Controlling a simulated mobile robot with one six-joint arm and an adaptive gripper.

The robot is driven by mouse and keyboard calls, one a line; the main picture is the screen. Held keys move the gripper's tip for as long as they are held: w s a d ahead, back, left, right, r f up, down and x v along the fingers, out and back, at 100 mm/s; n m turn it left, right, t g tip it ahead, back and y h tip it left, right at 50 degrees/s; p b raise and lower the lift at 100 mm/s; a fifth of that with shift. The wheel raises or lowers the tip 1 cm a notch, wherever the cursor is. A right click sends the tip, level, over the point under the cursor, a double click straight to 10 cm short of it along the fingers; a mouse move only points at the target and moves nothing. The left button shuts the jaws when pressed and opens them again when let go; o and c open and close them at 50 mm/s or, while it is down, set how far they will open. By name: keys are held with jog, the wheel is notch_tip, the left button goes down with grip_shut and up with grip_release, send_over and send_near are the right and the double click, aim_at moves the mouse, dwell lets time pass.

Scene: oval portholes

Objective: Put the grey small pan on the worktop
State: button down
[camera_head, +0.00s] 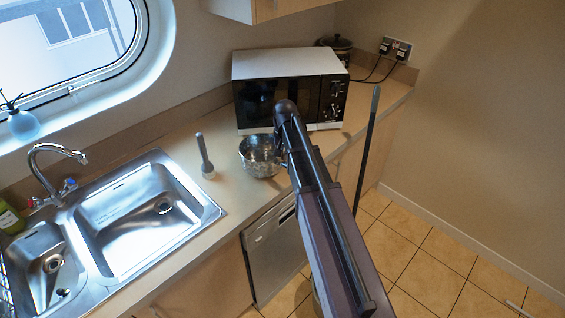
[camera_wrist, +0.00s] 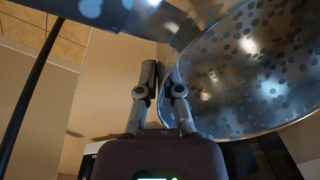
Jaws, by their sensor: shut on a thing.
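The grey small pan (camera_head: 260,157), a shiny speckled metal bowl shape, is upright at the worktop's front edge, just left of my arm in the head view. In the wrist view the pan (camera_wrist: 245,75) fills the right side, with its wall beside my fingers. My gripper (camera_wrist: 163,88) is shut on the pan's edge; the arm mostly hides the gripper in the head view. The beige worktop (camera_head: 225,205) runs from the sink to the far corner. I cannot tell whether the pan's base touches it.
A microwave (camera_head: 290,90) stands just behind the pan. A grey upright stick-like object (camera_head: 206,158) stands left of it. The steel sink (camera_head: 140,215) is farther left. A dark pot (camera_head: 338,48) sits behind the microwave. Some bare worktop lies between sink and pan.

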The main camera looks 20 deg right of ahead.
jog(key=shift+f+b, duration=0.75)
jog(key=shift+f, duration=0.25)
jog(key=shift+f, duration=0.15)
jog(key=c, duration=0.8)
grip_release()
notch_tip(320, 180, up, 12)
jog(key=p, duration=1.2)
jog(key=shift+s+d+r, duration=0.15)
jog(key=shift+d+r, duration=0.05)
jog(key=shift+d, duration=0.1)
jog(key=s+a+n, duration=0.2)
jog(key=s, duration=0.8)
jog(key=s+a+n, duration=0.2)
jog(key=s+a, duration=0.1)
jog(key=s, duration=0.7)
jog(key=shift+a+n+h, duration=0.15)
jog(key=shift+n+h, duration=0.15)
jog(key=shift+n, duration=0.1)
jog(key=shift+s, duration=0.1)
